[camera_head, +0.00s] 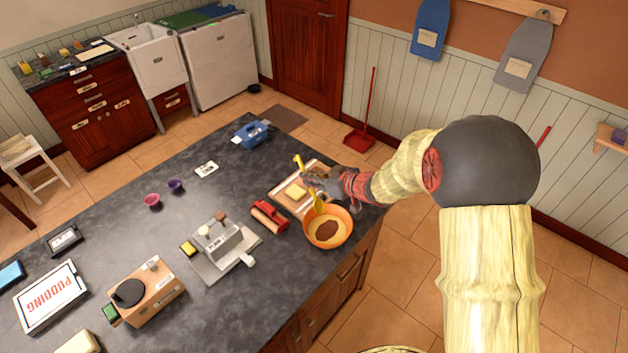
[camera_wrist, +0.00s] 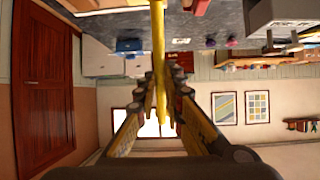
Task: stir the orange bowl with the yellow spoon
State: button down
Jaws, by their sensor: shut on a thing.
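The orange bowl (camera_head: 347,224) stands on the dark counter near its right edge, with brown and tan contents inside. The yellow spoon (camera_head: 318,204) is in my gripper (camera_head: 317,180). Its lower end is at the bowl's upper left rim; I cannot tell whether the tip touches the contents. The other end sticks out above my gripper to the upper left. In the wrist view the spoon (camera_wrist: 159,45) runs between the two fingers of my gripper (camera_wrist: 160,88), which are shut on it. The bowl does not show in the wrist view.
A board with a yellow block (camera_head: 297,191) lies just behind the bowl. A red rolling-pin-like thing (camera_head: 269,214) and a grey machine (camera_head: 217,246) stand to the left. A blue thing (camera_head: 250,134) is at the far end. Open counter lies around the small cups (camera_head: 152,200).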

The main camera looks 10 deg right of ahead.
aim_at(317, 201)
jog(key=shift+w+a+f+b, duration=0.2)
jog(key=shift+w+f+b, duration=0.1)
jog(key=shift+f+b, duration=0.15)
jog(key=shift+w+a+f+b, duration=0.2)
jog(key=shift+w+f+b, duration=0.05)
jog(key=shift+f+b, duration=0.2)
jog(key=shift+f, duration=0.2)
jog(key=shift+s+d+f+b, duration=0.4)
jog(key=shift+s+f+b, duration=0.15)
jog(key=shift+f, duration=0.6)
jog(key=shift+s+d+f+b, duration=0.35)
jog(key=shift+s+f+b, duration=0.2)
jog(key=shift+f, duration=0.55)
jog(key=shift+s+d+f+b, duration=0.4)
jog(key=shift+s+f+b, duration=0.15)
jog(key=shift+f, duration=0.6)
